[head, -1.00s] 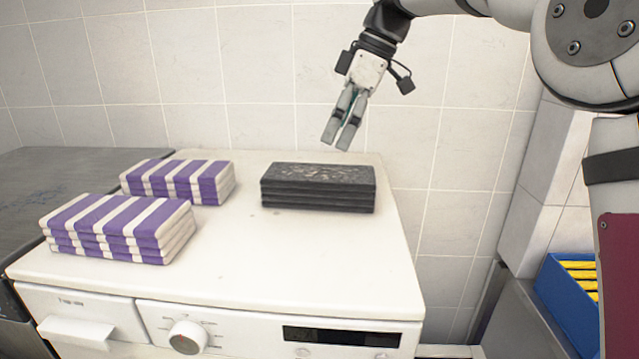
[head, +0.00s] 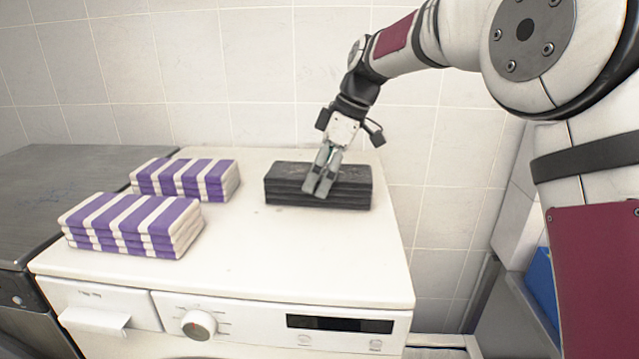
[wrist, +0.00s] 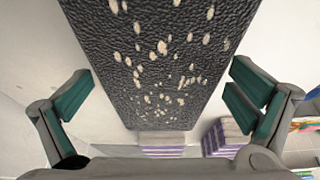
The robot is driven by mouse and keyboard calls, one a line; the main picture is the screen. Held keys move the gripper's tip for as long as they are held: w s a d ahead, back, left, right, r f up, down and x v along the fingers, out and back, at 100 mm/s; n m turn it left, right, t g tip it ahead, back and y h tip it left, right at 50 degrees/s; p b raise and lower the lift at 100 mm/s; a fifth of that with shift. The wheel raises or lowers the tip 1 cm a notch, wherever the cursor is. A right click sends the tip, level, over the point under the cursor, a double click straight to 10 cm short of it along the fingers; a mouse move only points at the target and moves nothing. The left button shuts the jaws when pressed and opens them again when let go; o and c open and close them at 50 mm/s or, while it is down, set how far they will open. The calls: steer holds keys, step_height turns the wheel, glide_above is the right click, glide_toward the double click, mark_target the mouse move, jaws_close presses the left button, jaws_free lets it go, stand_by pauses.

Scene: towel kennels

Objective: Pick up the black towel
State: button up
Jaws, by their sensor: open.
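The black towel (head: 285,188) is a folded, layered stack lying on the white top of the washing machine (head: 240,262). In the wrist view the black towel (wrist: 160,60) fills the upper middle and shows pale flecks on its textured top. My gripper (head: 319,188) is at the towel in the head view, its fingers pointing down in front of it. In the wrist view the fingers of my gripper (wrist: 160,105) are apart, one on each side of the towel, with gaps showing.
Two purple-and-white striped towel stacks lie to the left, one nearer (head: 130,225) and one farther back (head: 185,178). A tiled wall (head: 240,70) stands behind. A blue box (head: 541,290) is low at the right. The machine top is clear in front of the black towel.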

steer(key=shift+c, duration=0.2)
steer(key=c, duration=1.3)
steer(key=shift+r, duration=0.1)
